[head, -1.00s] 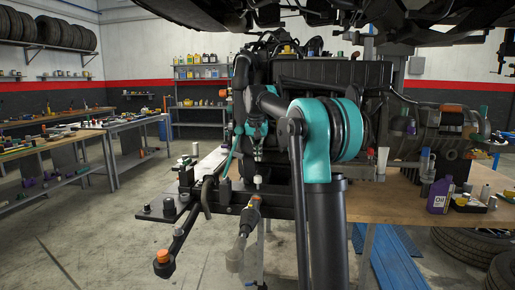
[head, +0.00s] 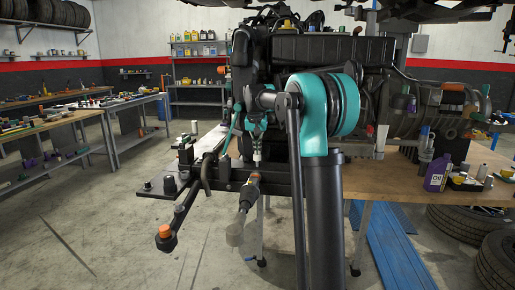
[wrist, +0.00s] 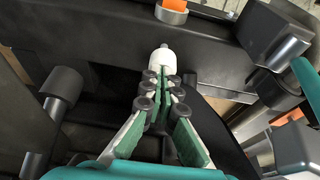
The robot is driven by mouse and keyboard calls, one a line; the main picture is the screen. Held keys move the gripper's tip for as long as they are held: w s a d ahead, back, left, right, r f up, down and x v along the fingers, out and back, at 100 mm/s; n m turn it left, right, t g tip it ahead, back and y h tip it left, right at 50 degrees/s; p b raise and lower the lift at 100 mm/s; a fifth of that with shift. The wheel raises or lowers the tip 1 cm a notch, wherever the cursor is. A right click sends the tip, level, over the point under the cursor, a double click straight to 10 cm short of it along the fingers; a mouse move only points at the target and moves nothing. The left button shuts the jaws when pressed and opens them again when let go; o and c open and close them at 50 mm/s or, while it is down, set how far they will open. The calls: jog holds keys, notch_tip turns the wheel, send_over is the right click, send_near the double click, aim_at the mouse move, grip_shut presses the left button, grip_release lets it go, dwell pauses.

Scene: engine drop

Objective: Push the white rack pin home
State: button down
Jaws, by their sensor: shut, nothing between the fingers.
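The white rack pin (wrist: 162,62) stands in the dark rack bar in the wrist view, with a thin grey tip at its end. In the head view the white pin (head: 257,156) is a small piece on the black bar, just below my gripper. My gripper (wrist: 157,92) is shut and empty, its green-padded fingers drawn together at the tips. The fingertips are right by the pin's near end; I cannot tell whether they touch it. In the head view my gripper (head: 257,143) points down over the bar.
The large engine (head: 300,60) stands close behind my arm. A wooden table (head: 390,185) holds a purple oil bottle (head: 437,174). Floor is open at the left.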

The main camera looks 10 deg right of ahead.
jog(key=shift+f, duration=1.2)
jog(key=shift+s, duration=0.1)
jog(key=shift+r, duration=0.3)
jog(key=w+d+v, duration=0.1)
jog(key=v, duration=1.2)
jog(key=shift+a+r, duration=0.35)
jog(key=shift+a, duration=0.05)
jog(key=shift+s, duration=0.1)
